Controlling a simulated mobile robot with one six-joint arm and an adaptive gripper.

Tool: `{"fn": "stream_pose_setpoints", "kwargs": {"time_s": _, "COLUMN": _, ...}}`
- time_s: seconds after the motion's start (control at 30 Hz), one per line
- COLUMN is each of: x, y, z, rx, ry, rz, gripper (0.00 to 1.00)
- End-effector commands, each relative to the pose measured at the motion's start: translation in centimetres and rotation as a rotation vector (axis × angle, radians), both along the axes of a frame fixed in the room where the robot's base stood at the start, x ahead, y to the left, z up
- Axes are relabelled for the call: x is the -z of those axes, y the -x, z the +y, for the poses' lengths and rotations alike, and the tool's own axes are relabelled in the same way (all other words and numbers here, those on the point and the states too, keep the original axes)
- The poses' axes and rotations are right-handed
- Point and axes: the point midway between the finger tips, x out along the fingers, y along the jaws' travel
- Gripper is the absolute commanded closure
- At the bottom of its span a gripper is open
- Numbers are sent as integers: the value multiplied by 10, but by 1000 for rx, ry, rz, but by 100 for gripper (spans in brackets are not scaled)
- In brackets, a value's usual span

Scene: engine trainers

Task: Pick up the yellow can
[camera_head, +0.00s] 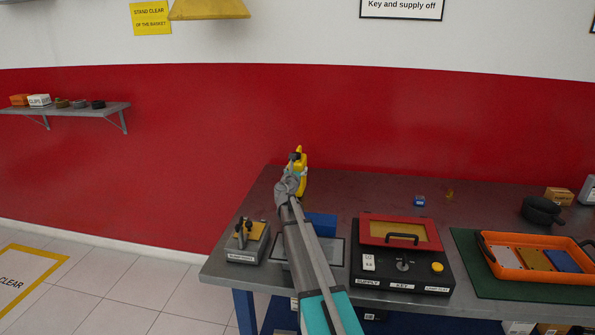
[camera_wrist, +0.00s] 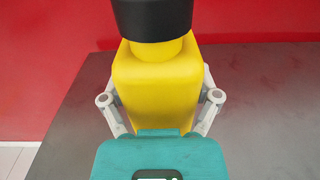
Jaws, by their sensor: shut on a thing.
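The yellow can (camera_wrist: 155,85) has a boxy body, a narrower yellow neck and a black cap. In the wrist view it fills the upper middle, with grey finger links on both sides of it. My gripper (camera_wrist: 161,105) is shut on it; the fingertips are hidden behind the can. In the head view the yellow can (camera_head: 301,173) is a small shape at the end of my arm, partly hidden by my gripper (camera_head: 295,170), over the back left part of the workbench. I cannot tell whether it touches the bench top.
The workbench (camera_head: 340,195) carries a control box with a red-framed lid (camera_head: 400,231), a small switch unit (camera_head: 246,242), a blue block (camera_head: 321,224) and an orange tray (camera_head: 490,260) on a green mat. A red and white wall stands behind. The back middle of the bench is mostly clear.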

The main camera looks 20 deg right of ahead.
Motion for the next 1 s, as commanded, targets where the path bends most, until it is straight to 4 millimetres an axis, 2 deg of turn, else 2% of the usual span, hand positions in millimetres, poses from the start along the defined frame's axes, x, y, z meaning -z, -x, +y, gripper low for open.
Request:
{"fn": "stream_pose_setpoints", "kwargs": {"time_s": 0.33, "x": -29, "y": 0, "z": 0, "rx": 0, "ry": 1, "rz": 0, "gripper": 81}}
{"fn": "stream_pose_setpoints", "kwargs": {"time_s": 0.97, "x": -92, "y": 54, "z": -3, "rx": 0, "ry": 1, "rz": 0, "gripper": 81}}
{"fn": "stream_pose_setpoints", "kwargs": {"time_s": 1.0, "x": -94, "y": 66, "z": -4, "rx": 1, "ry": 1, "rz": 0, "gripper": 81}}
